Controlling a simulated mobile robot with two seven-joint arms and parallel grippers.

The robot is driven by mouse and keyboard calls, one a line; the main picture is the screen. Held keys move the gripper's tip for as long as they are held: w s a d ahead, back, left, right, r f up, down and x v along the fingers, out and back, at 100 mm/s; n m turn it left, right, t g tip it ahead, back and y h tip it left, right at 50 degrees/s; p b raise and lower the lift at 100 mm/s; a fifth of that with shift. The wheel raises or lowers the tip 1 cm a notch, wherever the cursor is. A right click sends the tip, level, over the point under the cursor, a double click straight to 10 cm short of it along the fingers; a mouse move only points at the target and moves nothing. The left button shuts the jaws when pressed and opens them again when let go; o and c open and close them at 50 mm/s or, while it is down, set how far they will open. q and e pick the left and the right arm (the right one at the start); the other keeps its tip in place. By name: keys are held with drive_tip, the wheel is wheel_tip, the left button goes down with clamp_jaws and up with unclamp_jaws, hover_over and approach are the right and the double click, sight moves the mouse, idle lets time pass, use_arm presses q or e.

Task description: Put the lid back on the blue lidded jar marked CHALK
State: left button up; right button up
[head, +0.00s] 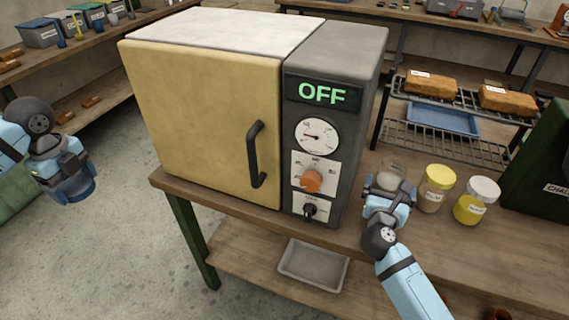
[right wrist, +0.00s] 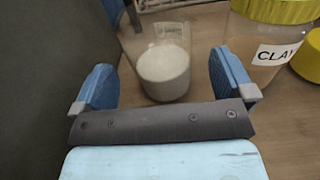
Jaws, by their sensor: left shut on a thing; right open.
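A clear jar (head: 392,172) without a lid stands on the bench beside the oven; my right gripper partly hides it. In the right wrist view the open jar (right wrist: 165,72) holds white stuff, and its label is too blurred to read. My right gripper (head: 388,198) is open, with the jar just ahead of and between its fingers (right wrist: 172,88), not gripped. My left gripper (head: 74,182) is held out over the floor at the left, shut on a blue round-edged thing (head: 76,192). It could be a lid, but the fingers hide much of it.
A yellow-lidded jar (head: 437,184), marked CLAY in the right wrist view (right wrist: 272,50), stands right of the open jar. A white-lidded jar (head: 477,199) of yellow stuff follows. The oven (head: 338,120) reads OFF and walls the left. A wire rack (head: 440,140) stands behind.

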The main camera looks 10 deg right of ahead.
use_arm(q)
drive_tip(key=shift+f, duration=0.1)
use_arm(e)
drive_tip(key=x, duration=0.5)
drive_tip(key=shift+w+f, duration=0.15)
drive_tip(key=c, duration=1.1)
use_arm(q)
wheel_tip(320, 180, up, 4)
drive_tip(key=p, duration=0.4)
drive_tip(key=shift+r, duration=0.2)
use_arm(e)
wheel_tip(320, 180, up, 20)
drive_tip(key=shift+r, duration=0.1)
drive_tip(key=o, duration=0.7)
drive_tip(key=shift+c, duration=0.2)
drive_tip(key=c, duration=0.7)
